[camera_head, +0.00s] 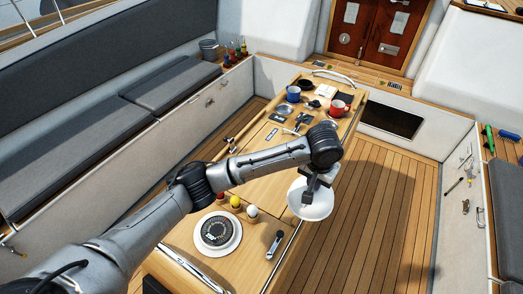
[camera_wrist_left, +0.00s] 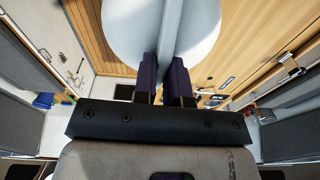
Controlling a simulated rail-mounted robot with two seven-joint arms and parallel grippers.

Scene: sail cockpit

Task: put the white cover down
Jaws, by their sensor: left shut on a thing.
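The white cover (camera_head: 309,205), a round white dish shape, is held by my left gripper (camera_head: 317,186) over the table's right edge in the head view. In the left wrist view the cover (camera_wrist_left: 115,30) fills the top middle, and the fingers of my left gripper (camera_wrist_left: 167,75) are shut on a thin part of it. The gripper hides part of the cover in the head view. A round dark compass with a white rim (camera_head: 217,232) sits on the near end of the table (camera_head: 262,180). My right gripper is not in view.
Red, yellow and white egg-like items (camera_head: 235,203) stand behind the compass, and a dark-handled tool (camera_head: 274,243) lies to its right. A blue mug (camera_head: 293,93), a red mug (camera_head: 338,108) and small items crowd the far end. Wooden floor (camera_head: 385,210) lies right of the table.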

